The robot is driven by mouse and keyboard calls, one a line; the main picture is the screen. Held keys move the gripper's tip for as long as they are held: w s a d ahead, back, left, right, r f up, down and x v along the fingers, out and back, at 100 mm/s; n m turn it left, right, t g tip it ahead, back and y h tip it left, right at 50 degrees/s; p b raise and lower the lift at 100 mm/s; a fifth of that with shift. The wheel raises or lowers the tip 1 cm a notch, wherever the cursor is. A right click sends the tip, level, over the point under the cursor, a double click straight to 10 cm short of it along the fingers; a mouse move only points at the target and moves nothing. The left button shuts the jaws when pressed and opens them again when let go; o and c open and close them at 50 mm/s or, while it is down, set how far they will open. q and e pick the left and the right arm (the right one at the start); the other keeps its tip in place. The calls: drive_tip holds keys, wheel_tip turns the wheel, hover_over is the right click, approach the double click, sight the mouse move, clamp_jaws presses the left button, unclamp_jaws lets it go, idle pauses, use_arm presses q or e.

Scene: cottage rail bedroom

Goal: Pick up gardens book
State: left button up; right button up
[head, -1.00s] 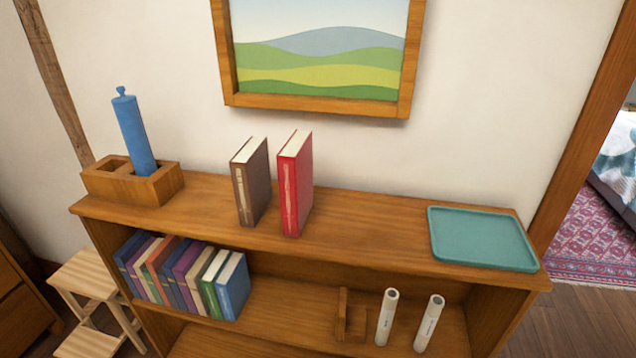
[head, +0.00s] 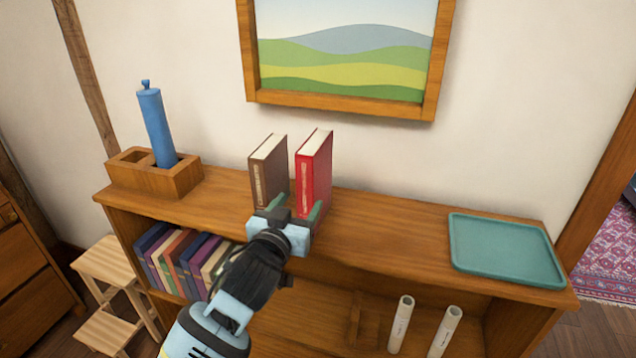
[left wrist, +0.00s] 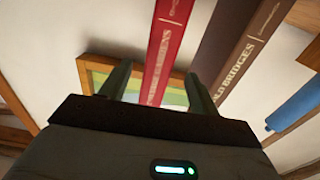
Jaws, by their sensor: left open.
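The gardens book (head: 314,168) is red and stands upright on the shelf top; its spine, with "GARDENS" legible, shows in the left wrist view (left wrist: 168,45). A brown book (head: 268,172), lettered "OLD BRIDGES" in the left wrist view (left wrist: 246,45), stands just left of it in the head view. My left gripper (head: 296,208) is open at the front of the red book, low on its spine. In the left wrist view its two fingers (left wrist: 158,88) lie either side of the red spine. I cannot tell whether they touch it. My right gripper is out of view.
A wooden holder (head: 150,182) with a blue cylinder (head: 157,128) stands at the left of the shelf top (head: 390,225). A teal tray (head: 505,250) lies at the right. Several books (head: 180,258) and two white tubes (head: 400,322) are on the lower shelf.

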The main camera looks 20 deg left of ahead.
sight(310, 186)
use_arm(q)
drive_tip(key=shift+w+d+r, duration=0.1)
drive_tip(key=shift+w+d, duration=0.05)
drive_tip(key=shift+w, duration=1.7)
drive_tip(key=shift+w+d, duration=0.1)
drive_tip(key=shift+w, duration=1.75)
drive_tip(key=c, duration=1.2)
drive_tip(key=shift+r, duration=0.15)
drive_tip(key=shift+c, duration=0.4)
